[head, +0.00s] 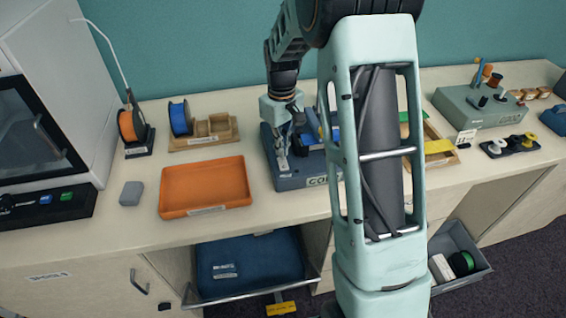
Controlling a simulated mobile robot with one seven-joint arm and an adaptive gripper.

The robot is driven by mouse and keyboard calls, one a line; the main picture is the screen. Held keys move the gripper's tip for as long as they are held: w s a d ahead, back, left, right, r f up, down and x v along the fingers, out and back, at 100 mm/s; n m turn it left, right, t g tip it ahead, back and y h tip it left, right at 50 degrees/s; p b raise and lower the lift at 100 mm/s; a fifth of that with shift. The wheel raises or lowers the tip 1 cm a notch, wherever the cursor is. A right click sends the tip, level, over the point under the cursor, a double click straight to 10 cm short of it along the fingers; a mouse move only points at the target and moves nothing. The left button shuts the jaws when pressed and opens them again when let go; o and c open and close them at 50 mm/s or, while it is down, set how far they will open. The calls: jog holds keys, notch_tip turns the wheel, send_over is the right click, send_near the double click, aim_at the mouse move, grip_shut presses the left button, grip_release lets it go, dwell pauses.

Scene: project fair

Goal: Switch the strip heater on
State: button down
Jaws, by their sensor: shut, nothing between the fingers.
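A blue-grey box (290,182) on the bench bears a small sign beginning "CO", partly hidden behind my arm. It may be the strip heater, but I cannot read its name. A blue part shows on its top beside my arm. My gripper (283,164) points down at the box's left front, with its fingers shut and empty. I cannot tell whether the fingertips touch the box. No switch can be made out there, as my gripper and arm cover much of the box.
An orange tray (205,206) and a grey block (131,193) lie left of the box. Filament spools (180,117) stand behind.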

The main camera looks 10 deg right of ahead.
aim_at(282, 160)
jog(key=shift+s+f+b, duration=0.1)
jog(key=shift+f+b, duration=0.65)
jog(key=shift+f, duration=0.35)
dwell(0.4)
jog(key=shift+r+p, duration=2.4)
jog(key=shift+r, duration=1.15)
